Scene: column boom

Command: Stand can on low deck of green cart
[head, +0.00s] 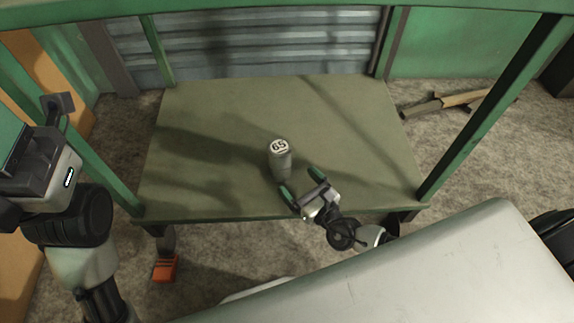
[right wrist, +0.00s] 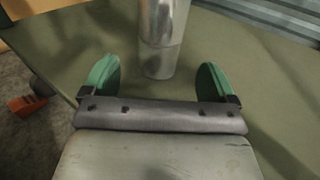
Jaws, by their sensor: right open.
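The can (head: 281,162) is a grey metal cylinder with a pale, marked top. It stands upright on the low deck (head: 340,115) of the green cart, nearer the front edge. My right gripper (head: 303,184) is open just in front of the can, low over the deck. In the right wrist view the can (right wrist: 161,40) stands just beyond and between the spread green fingertips (right wrist: 160,78), with no finger seen touching it. My left arm (head: 75,190) shows at the left, outside the cart, and its fingers cannot be made out.
Green posts (head: 490,110) rise at the cart's corners, and a green rail crosses the top of the head view. Wood scraps (head: 445,102) lie on the floor at right. The deck around the can is clear.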

